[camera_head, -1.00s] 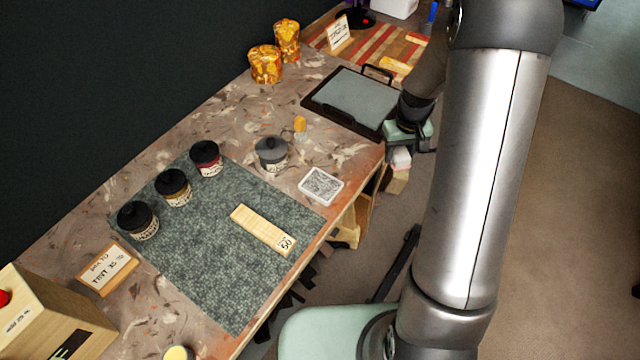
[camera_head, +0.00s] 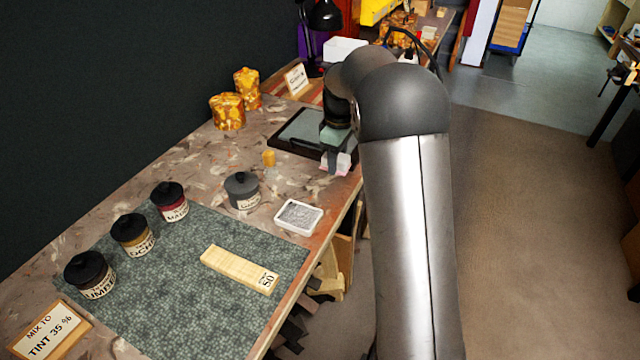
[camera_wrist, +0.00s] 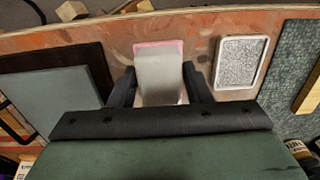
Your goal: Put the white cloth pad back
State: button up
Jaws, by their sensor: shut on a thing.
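The white cloth pad (camera_head: 338,162), with a pinkish edge, hangs below my gripper (camera_head: 335,150) near the bench's front edge. In the wrist view the pad (camera_wrist: 160,78) sits between the two dark fingers of my gripper (camera_wrist: 160,92), which are shut on it. Beyond it the bench top shows; I cannot tell whether the pad touches it. A shallow silver-rimmed tray (camera_head: 298,217) with a speckled grey inside lies nearby; it is right of the pad in the wrist view (camera_wrist: 240,62).
A black tray with a grey-green slab (camera_head: 300,127) lies close behind my gripper. A grey lidded jar (camera_head: 242,190) and a small orange-topped bottle (camera_head: 268,158) stand nearby. A green mat (camera_head: 190,270) holds several dark-lidded jars and a wooden block (camera_head: 238,270).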

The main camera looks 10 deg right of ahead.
aim_at(322, 165)
jog(key=a+f, duration=0.2)
jog(key=f, duration=0.1)
jog(key=w+a+f, duration=0.1)
jog(key=f, duration=0.1)
jog(key=shift+a, duration=0.3)
jog(key=shift+a+f, duration=0.15)
jog(key=shift+f, duration=0.8)
jog(key=shift+a+f, duration=0.15)
jog(key=shift+f, duration=0.75)
jog(key=shift+w, duration=0.1)
jog(key=shift+f, duration=0.2)
jog(key=o, duration=1)
jog(key=shift+c, duration=0.2)
jog(key=shift+r, duration=0.1)
